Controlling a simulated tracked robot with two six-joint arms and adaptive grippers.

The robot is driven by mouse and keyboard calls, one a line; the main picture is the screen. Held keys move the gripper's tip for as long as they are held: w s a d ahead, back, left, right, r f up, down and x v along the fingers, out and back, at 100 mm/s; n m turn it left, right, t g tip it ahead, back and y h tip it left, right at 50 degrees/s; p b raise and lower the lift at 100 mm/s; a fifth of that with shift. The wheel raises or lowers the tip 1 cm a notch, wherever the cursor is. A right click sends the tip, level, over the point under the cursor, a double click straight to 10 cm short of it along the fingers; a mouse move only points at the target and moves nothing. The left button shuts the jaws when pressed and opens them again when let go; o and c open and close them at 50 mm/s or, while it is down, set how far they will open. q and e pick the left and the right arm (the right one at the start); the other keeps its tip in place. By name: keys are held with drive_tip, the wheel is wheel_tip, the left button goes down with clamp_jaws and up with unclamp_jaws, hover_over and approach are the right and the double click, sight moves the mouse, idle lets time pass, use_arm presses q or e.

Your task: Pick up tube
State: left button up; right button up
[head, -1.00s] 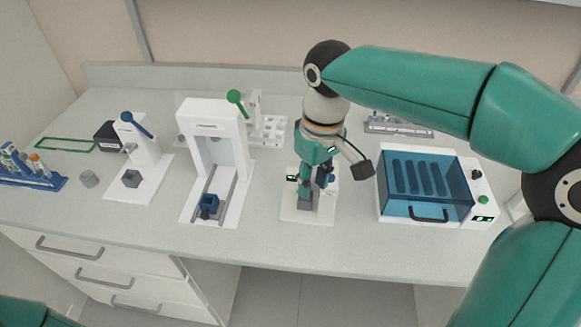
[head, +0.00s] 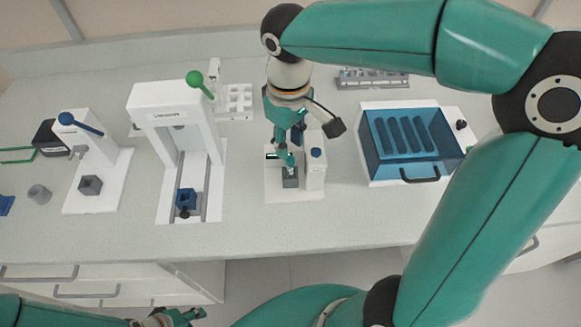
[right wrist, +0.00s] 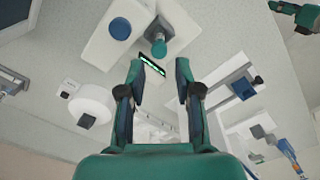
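A tube with a teal cap (right wrist: 157,44) stands in the grey holder of a small white device in the right wrist view. In the head view the device (head: 312,178) has a blue knob, and the tube is hard to make out at my fingertips. My right gripper (head: 285,158) is over the device's grey holder (head: 290,182).
A blue-lidded box (head: 412,178) stands right of the device. A white press with a green-knobbed lever (head: 150,95) and a blue-levered device (head: 95,190) stand to the left. A grey rack (head: 370,80) is behind. The bench front is clear.

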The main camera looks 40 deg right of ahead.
sight(290, 159)
drive_tip(key=shift+s+f+p, duration=0.1)
drive_tip(key=shift+f+p, duration=0.3)
drive_tip(key=shift+f, duration=3)
drive_tip(key=shift+c, duration=0.2)
clamp_jaws()
